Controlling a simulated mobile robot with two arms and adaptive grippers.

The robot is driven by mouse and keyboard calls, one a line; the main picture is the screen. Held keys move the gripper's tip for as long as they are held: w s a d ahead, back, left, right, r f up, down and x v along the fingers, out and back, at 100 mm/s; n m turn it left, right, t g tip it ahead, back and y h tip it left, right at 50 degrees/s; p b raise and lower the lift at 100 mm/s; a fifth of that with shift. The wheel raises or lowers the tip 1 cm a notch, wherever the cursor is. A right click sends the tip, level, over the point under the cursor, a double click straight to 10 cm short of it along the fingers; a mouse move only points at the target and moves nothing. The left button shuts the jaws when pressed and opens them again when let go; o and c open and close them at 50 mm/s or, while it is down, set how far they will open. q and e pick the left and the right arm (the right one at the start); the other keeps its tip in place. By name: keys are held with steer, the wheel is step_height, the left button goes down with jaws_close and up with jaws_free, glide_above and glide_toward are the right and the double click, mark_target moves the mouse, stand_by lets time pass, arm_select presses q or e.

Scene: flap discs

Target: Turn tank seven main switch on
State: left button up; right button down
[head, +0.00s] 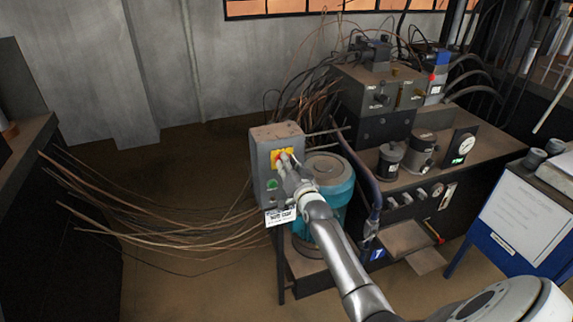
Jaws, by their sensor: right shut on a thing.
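A grey switch box (262,138) stands on a post left of the machine bench. Its front carries a yellow plate (276,154) with a red part on it, and a green button (271,184) lower down. A white label (280,216) hangs under the box; its text is too small to read. My right gripper (283,160) is at the yellow plate, shut on the red switch (278,157), which its fingers mostly hide. I cannot tell which position the switch is in. My left gripper is not in view.
A teal tank (334,190) stands right behind my right arm. A bench (465,165) with gauges and electrical boxes fills the right side. A blue-framed board (525,215) is at the far right. Loose cables (150,220) spread left of the box. The floor at lower left is clear.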

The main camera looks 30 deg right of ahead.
steer(key=m, duration=0.8)
steer(key=m+b, duration=0.1)
steer(key=m, duration=0.3)
steer(key=shift+d+f, duration=0.15)
steer(key=shift+f, duration=0.1)
stand_by(0.4)
steer(key=c, duration=1.4)
jaws_free()
steer(key=shift+c, duration=0.2)
steer(key=shift+s, duration=0.1)
steer(key=v, duration=1.2)
steer(key=shift+f, duration=0.15)
